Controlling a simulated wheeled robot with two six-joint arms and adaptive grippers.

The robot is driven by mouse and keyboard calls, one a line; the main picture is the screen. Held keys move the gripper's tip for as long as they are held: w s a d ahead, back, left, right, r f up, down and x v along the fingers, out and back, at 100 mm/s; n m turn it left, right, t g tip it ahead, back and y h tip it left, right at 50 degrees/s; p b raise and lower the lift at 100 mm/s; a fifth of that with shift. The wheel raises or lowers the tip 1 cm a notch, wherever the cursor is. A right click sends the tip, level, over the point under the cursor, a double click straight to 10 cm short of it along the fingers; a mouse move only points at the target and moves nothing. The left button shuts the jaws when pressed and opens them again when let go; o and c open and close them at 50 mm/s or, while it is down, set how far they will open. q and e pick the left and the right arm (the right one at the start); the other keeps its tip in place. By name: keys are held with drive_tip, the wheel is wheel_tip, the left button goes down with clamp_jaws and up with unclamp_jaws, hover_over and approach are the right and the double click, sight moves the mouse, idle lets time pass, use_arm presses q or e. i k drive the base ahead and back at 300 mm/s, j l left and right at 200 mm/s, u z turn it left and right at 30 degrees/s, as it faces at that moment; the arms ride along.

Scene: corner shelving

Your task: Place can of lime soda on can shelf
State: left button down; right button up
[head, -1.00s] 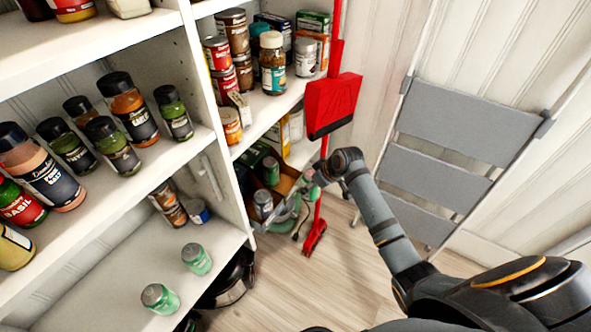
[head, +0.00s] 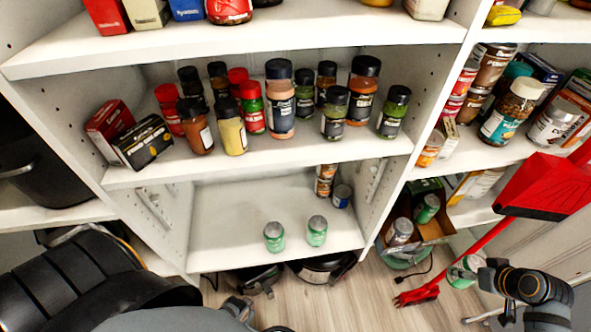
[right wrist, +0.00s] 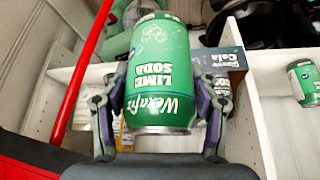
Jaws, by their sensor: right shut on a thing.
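The green lime soda can (right wrist: 155,70) is held in my right gripper (right wrist: 163,105), whose fingers close on both its sides. Its label appears upside down in the right wrist view. In the head view the held can (head: 462,273) is at the lower right, above the floor and right of the shelving. The low white shelf (head: 225,212) bears two upright green cans, one on the left (head: 274,238) and one on the right (head: 317,232). My left arm enters at the lower left; its gripper does not show clearly.
A brown box (head: 432,228) with cans in it stands between the shelf and my right gripper. A red broom and dustpan (head: 545,190) lean beside it. A brown-labelled can (head: 326,182) stands at the shelf's back right.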

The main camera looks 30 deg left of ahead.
sight(272, 219)
drive_tip(key=k+l+u, duration=0.1)
drive_tip(key=u, duration=0.4)
drive_tip(key=k+u, duration=0.45)
drive_tip(key=i+j+u, duration=0.15)
drive_tip(key=i, duration=0.35)
drive_tip(key=i+l+u, duration=0.1)
drive_tip(key=u, duration=0.25)
drive_tip(key=i+l+u, duration=0.1)
drive_tip(key=u, duration=0.2)
drive_tip(key=l, duration=0.25)
